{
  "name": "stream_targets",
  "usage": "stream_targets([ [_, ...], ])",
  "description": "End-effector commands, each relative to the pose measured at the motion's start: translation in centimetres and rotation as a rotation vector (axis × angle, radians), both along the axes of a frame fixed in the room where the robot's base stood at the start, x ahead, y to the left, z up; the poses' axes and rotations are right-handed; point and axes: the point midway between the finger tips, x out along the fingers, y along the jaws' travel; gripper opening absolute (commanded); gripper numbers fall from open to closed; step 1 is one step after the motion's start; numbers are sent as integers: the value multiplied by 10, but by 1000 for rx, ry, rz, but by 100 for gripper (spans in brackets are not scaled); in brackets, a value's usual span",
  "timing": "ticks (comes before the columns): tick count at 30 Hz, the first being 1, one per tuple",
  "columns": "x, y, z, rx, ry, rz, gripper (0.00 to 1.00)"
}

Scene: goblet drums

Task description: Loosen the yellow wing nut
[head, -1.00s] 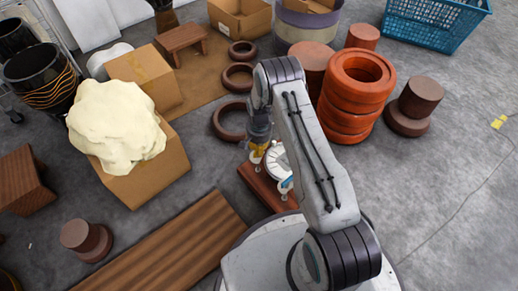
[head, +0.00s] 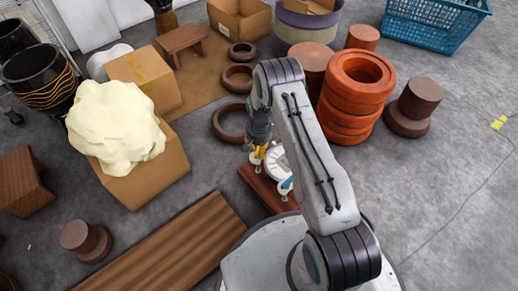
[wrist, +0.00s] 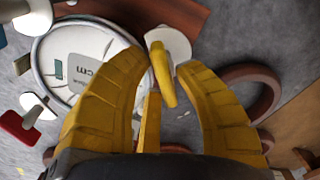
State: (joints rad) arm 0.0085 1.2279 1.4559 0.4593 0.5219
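The yellow wing nut (wrist: 162,75) sits at a white round fitting (wrist: 172,44) beside the drum's rim in the wrist view. My gripper (wrist: 165,62) is open, with its yellow fingers on either side of the nut. A visible gap lies between the nut and the right finger; contact on the left is unclear. The white drumhead (wrist: 85,72) shows grey lettering and lies partly behind the left finger. In the head view my gripper (head: 260,152) is low over the drum (head: 276,160), and the yellow nut cannot be told apart from my fingers.
A red wing nut (wrist: 18,128) shows at the left in the wrist view. A blue one (head: 287,184) shows in the head view. The drum is over a red-brown board (head: 262,188). Dark rings (head: 229,122) and orange stacked rings (head: 352,90) stand nearby.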

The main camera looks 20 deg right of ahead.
Motion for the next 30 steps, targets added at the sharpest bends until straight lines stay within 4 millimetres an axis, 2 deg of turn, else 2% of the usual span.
stream_targets([
  [1, 0, 0, 0, 0, 0, 0, 33],
  [6, 0, 0, 0, 0, -1, -1, 46],
  [13, 1, 0, 1, 0, -1, -2, 46],
  [17, 1, 0, 8, 0, -4, -2, 46],
  [20, 2, 0, 19, 0, -4, -2, 46],
  [30, 2, 0, 77, 0, -4, -1, 46],
])
